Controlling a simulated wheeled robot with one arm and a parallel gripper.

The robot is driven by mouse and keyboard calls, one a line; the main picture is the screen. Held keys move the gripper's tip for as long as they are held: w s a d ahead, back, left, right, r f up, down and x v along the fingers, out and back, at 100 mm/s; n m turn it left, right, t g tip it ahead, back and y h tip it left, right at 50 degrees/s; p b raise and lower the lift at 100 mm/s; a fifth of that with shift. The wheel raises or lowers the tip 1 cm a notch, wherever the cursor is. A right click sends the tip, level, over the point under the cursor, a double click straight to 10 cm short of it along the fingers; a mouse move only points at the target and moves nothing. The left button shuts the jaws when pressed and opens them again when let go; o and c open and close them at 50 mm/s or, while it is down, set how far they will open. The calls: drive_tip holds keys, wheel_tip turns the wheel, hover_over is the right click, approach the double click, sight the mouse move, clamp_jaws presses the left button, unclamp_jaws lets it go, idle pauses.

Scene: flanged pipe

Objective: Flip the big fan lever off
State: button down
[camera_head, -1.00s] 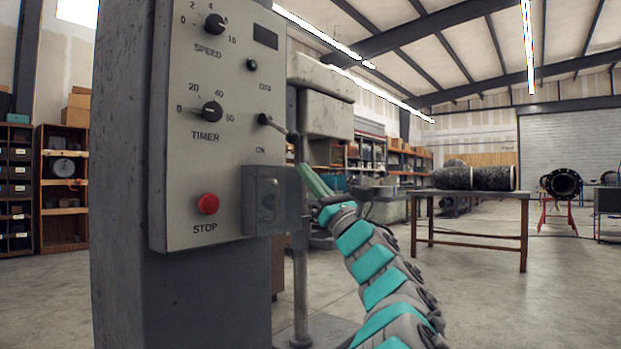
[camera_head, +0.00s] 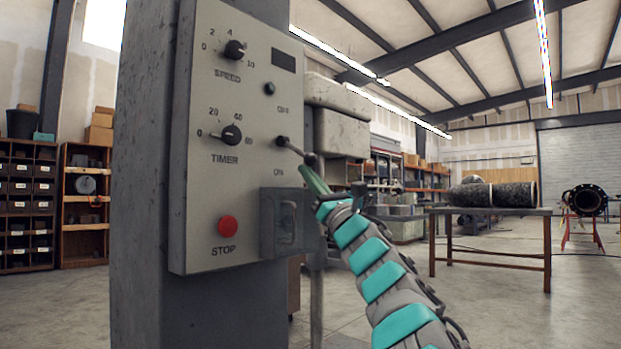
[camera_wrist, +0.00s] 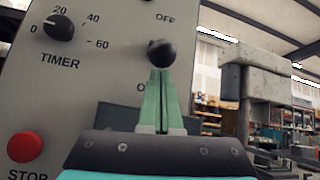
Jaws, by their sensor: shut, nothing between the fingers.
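A dark toggle lever (camera_head: 295,148) sticks out of the grey control panel (camera_head: 203,195), between OFF above and ON below. It points outward and somewhat down toward ON. In the wrist view its round black knob (camera_wrist: 161,53) is right at the fingertips. My gripper (camera_head: 303,169) has slim green fingers. They are shut together, with nothing between them, just below the lever's end. The gripper in the wrist view (camera_wrist: 161,75) points up at the knob's underside. I cannot tell whether the tips touch it. The knob hides part of the lever's stem in that view.
A red STOP button (camera_head: 228,226) and a grey box (camera_head: 284,222) jutting from the panel sit below the lever. SPEED (camera_head: 234,49) and TIMER (camera_head: 231,135) dials are to its left.

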drive_tip(key=shift+r, duration=0.1)
drive_tip(key=shift+s+d+r+g+h+p, duration=0.2)
drive_tip(key=shift+r+g+h+p, duration=0.1)
drive_tip(key=shift+p, duration=0.5)
